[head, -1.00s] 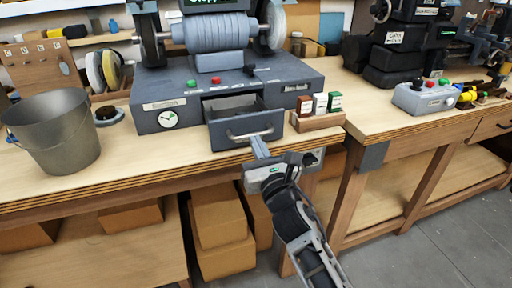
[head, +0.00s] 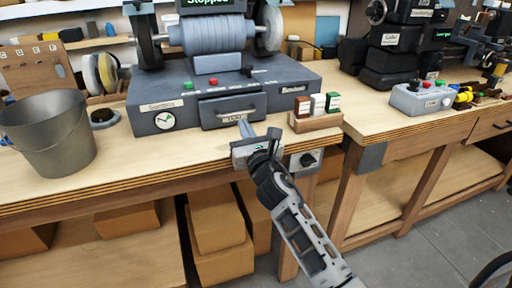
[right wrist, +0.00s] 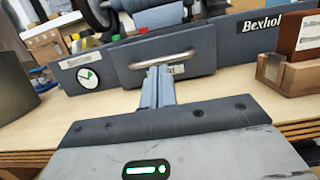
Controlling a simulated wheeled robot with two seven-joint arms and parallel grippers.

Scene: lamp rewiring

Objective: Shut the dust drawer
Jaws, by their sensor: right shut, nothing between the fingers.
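The dust drawer (head: 218,108) is in the front of the grey grinder base (head: 160,100). In the right wrist view the drawer front (right wrist: 205,48) carries a metal bar handle (right wrist: 160,60). My right gripper (head: 243,126) is shut and empty, its fingertips pointing at the drawer front just below the handle. In the right wrist view the fingertips (right wrist: 160,72) overlap the handle's lower edge; I cannot tell whether they touch. My left gripper is not in view.
A grey bucket (head: 48,130) stands on the bench at the left. A wooden holder with small boxes (head: 316,122) stands right of the drawer. A grey control box (head: 420,98) is further right. The bench's front edge runs below my right gripper.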

